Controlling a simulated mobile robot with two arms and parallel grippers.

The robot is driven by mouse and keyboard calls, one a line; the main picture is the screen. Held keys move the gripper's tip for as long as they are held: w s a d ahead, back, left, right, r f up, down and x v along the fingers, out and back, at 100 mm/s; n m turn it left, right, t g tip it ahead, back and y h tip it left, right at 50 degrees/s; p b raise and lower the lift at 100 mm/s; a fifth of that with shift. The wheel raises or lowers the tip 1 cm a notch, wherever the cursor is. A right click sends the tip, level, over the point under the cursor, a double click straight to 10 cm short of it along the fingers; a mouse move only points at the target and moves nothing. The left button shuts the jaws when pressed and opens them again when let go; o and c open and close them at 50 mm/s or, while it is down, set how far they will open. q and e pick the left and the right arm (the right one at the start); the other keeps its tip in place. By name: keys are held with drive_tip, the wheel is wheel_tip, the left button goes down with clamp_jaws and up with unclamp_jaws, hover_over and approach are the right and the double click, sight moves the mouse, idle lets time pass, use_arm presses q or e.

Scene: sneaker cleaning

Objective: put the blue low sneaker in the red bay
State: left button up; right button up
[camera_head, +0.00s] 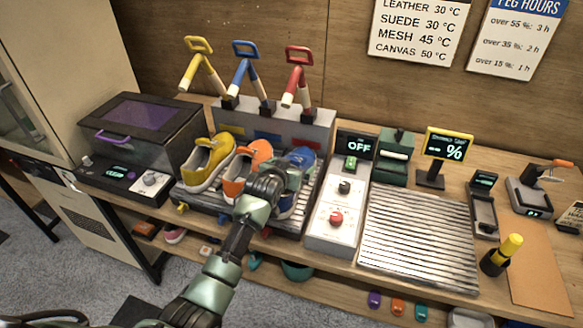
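The blue low sneaker (301,158) stands at the right end of the dark rack, in front of the red-marked bay under the red-handled lever (297,75). Its lower front is partly hidden by my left gripper (276,182). The gripper is over the near side of the rack, between the orange sneaker (236,179) and the blue one, overlapping both in the picture. Its fingers are hidden behind its own body, so I cannot tell whether it touches or grips the blue sneaker. My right gripper is not in view.
A yellow sneaker (206,163) stands at the rack's left. Yellow (200,65) and blue (244,72) levers rise behind. A dark lidded box (140,135) is left; a white control panel (336,210) is right. The ribbed metal plate (418,238) is empty.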

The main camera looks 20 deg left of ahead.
use_arm(q)
drive_tip(key=shift+s+f, duration=0.1)
drive_tip(key=shift+s, duration=0.1)
drive_tip(key=b+v, duration=0.1)
drive_tip(key=v, duration=0.6)
drive_tip(key=shift+r, duration=0.25)
drive_tip(key=s+r+p, duration=0.3)
drive_tip(key=r+p, duration=0.2)
drive_tip(key=p, duration=0.1)
drive_tip(key=shift+s+p, duration=0.2)
drive_tip(key=shift+p, duration=0.15)
